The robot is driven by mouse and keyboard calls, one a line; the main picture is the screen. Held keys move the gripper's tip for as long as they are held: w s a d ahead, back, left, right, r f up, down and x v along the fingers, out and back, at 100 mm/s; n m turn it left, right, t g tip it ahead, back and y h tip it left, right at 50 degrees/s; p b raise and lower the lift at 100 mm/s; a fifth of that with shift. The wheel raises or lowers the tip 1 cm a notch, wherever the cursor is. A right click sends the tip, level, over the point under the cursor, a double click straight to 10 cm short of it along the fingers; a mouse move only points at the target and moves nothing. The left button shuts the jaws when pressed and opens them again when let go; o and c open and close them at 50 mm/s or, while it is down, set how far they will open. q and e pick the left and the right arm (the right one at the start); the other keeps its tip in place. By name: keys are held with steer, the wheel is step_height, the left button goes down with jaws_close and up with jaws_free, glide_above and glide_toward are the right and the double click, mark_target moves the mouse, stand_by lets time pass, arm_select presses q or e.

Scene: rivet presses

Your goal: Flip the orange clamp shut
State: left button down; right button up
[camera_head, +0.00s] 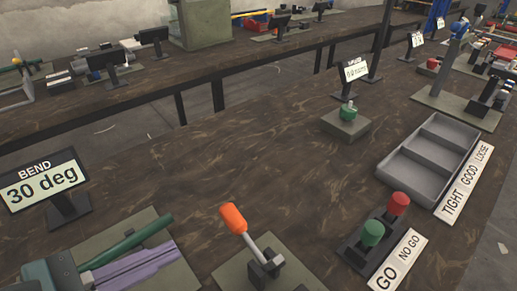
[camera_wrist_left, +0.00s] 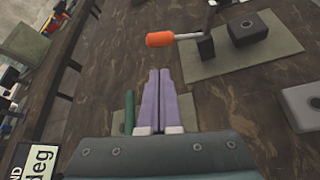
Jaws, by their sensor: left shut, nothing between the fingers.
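The orange clamp handle (camera_head: 234,219) stands raised and tilted on a grey metal arm above its dark bracket and olive base plate (camera_head: 232,277), at the bottom centre of the head view. In the left wrist view the orange handle (camera_wrist_left: 160,39) lies just beyond my fingertips, with the bracket to its right. My left gripper (camera_head: 172,249) has its purple fingers shut and empty, left of the clamp and apart from it. Its fingers (camera_wrist_left: 160,74) also show together in the left wrist view. My right gripper is not in view.
A green bar (camera_head: 130,243) lies beside my left gripper, near the bend sign (camera_head: 42,186). The table behind the clamp is clear.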

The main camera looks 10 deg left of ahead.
arm_select(q)
steer(key=shift+a, duration=0.15)
steer(key=b+x, duration=0.1)
steer(key=x, duration=0.9)
steer(key=shift+b, duration=0.35)
